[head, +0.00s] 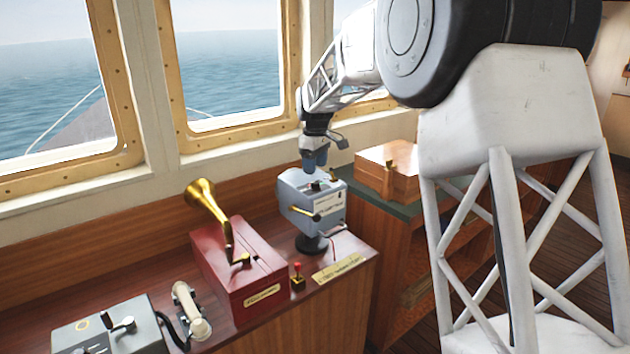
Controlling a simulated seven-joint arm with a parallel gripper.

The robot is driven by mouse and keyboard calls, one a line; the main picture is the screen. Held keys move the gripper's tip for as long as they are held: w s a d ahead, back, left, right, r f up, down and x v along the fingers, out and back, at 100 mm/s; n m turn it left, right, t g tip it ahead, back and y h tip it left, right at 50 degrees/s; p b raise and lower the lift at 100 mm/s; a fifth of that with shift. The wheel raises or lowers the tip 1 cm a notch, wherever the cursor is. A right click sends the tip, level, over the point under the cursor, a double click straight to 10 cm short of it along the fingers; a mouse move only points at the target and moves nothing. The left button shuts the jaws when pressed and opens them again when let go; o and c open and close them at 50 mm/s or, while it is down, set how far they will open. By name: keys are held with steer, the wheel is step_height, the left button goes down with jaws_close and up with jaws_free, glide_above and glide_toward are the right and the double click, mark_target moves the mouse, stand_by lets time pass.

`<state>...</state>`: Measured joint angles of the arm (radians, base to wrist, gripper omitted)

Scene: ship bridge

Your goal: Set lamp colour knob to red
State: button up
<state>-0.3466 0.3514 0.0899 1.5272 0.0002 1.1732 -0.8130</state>
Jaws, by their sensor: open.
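A pale blue-grey lamp box (296,203) stands on a dark round foot at the right end of the wooden console. A small dark knob (317,185) shows on its top face, with small coloured marks around it. The marks are too small to tell which colour the knob points to. A brass-tipped lever (303,212) sticks out from the front of the box. My gripper (315,168) points down just above the top of the box, close over the knob. It is open, and I see no thing between its fingers. Whether it touches the knob cannot be told.
A red box (240,275) with a brass horn (208,205) stands left of the lamp box. A small red-topped lever (298,277) and a brass plate (338,269) are in front. A telephone handset (188,310) and grey lever unit (110,330) lie further left. A wooden case (388,168) stands behind right.

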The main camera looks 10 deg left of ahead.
mark_target(315, 182)
steer(key=shift+f, duration=2.7)
steer(key=c, duration=0.9)
steer(key=shift+c, duration=0.2)
steer(key=shift+m, duration=0.4)
steer(key=m, duration=1.1)
